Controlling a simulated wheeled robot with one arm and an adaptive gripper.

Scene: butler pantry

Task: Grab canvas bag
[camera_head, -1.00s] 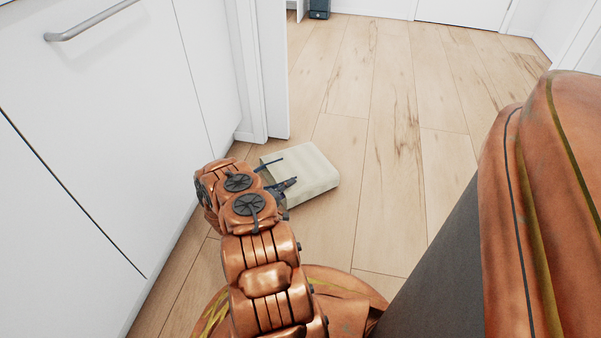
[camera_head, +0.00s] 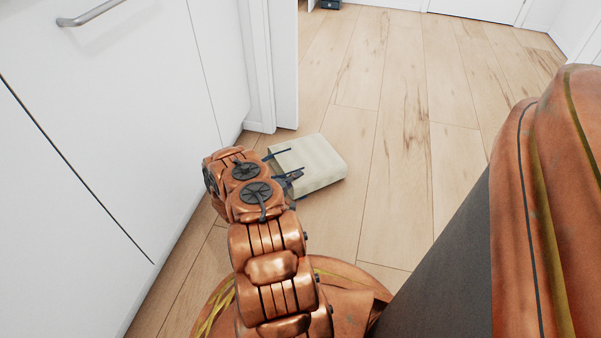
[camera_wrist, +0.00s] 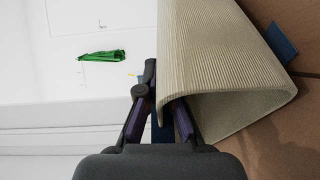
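The canvas bag (camera_head: 315,160) is beige and lies on the wooden floor beyond my arm in the head view. In the wrist view its ribbed side (camera_wrist: 215,50) fills the upper right, with an open end facing my gripper and a dark blue strap piece at its right. My gripper (camera_head: 284,164) is at the bag's near left edge. In the wrist view my gripper (camera_wrist: 162,108) has its fingers apart. The right finger is at the bag's open end, and a blue strip, perhaps a strap, shows between the fingers. Whether the fingers touch the bag cannot be told.
White cabinets (camera_head: 110,110) with a metal handle stand close on the left, and a white door frame (camera_head: 283,65) rises behind the bag. A small green object (camera_wrist: 102,56) shows in the wrist view.

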